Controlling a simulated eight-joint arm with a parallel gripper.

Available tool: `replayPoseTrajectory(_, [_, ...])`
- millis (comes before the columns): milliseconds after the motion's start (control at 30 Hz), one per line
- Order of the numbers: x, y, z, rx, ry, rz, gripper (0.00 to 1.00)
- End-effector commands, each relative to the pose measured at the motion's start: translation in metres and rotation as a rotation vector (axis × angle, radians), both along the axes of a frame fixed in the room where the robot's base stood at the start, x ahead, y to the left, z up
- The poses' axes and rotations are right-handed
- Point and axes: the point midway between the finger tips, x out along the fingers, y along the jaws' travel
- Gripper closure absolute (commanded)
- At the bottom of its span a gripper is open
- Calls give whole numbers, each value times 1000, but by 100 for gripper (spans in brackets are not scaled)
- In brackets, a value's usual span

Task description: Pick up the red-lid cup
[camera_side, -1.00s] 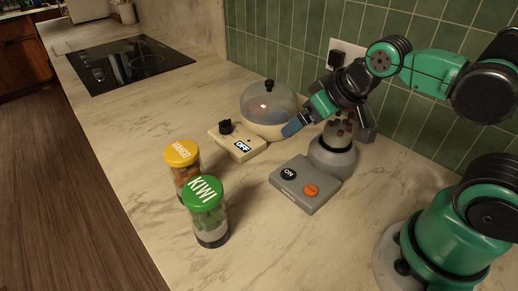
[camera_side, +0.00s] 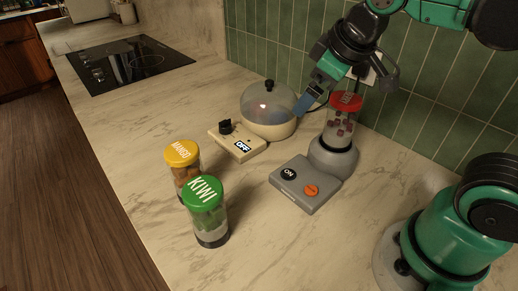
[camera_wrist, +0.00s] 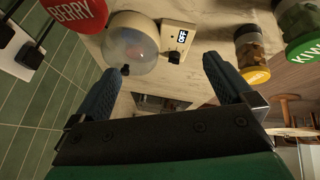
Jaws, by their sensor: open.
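The red-lid cup (camera_side: 341,125) is clear with dark red chunks inside. It stands upright on the grey blender base (camera_side: 333,157) near the tiled wall. Its red lid, marked BERRY, shows at the top left of the wrist view (camera_wrist: 76,12), outside my fingers. My gripper (camera_side: 304,104) is open and empty, up and to the left of the cup in the side view, tilted downward. In the wrist view its two blue fingers (camera_wrist: 162,74) are spread apart with nothing between them.
A yellow-lid mango cup (camera_side: 182,170) and a green-lid kiwi cup (camera_side: 207,212) stand at the front left. A domed cooker (camera_side: 268,108) with an OFF control box (camera_side: 238,143) is behind. A grey switch box (camera_side: 305,185) fronts the blender.

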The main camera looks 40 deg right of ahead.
Motion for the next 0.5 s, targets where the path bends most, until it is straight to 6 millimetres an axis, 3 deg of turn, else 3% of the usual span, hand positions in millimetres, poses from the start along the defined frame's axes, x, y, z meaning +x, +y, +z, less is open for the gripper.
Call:
replayPoseTrajectory(300, [-5,-23,-19,-627,357,492,0])
replayPoseTrajectory(500, [-10,-37,-6,-1112,758,807,0])
